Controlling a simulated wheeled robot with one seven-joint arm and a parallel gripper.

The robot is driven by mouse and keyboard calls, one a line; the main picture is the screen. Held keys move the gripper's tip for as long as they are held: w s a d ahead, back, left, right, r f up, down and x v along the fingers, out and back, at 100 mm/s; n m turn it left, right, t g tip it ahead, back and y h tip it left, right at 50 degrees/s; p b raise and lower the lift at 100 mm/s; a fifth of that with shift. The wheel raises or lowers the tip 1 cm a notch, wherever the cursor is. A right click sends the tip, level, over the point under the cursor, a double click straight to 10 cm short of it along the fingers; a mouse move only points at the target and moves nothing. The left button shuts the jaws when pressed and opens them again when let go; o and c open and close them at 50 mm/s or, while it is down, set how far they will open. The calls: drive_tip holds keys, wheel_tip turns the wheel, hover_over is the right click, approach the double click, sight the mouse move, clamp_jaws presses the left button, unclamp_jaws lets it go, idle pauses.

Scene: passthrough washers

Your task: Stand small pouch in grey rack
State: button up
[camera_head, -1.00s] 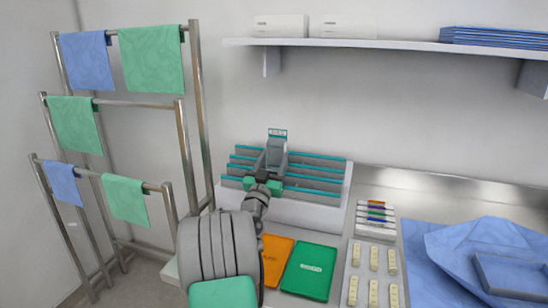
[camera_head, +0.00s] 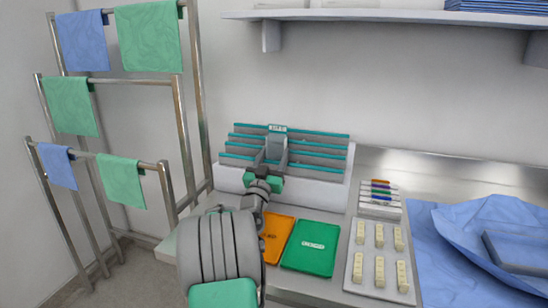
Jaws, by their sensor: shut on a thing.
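A small grey pouch (camera_head: 277,147) with a teal-edged label at its top stands upright among the slats of the grey rack (camera_head: 318,153). The rack has several teal-edged dividers on a white base. My gripper (camera_head: 264,178) is in front of the rack, left of its middle, and is shut on the pouch's lower part. The pouch's top is about level with the rack's back divider. Its lower end is hidden by my gripper and the dividers, so I cannot tell which slot it is in or whether it touches the bottom.
A towel rail stands left; a shelf hangs above.

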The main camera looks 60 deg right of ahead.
drive_tip(key=o, duration=1.5)
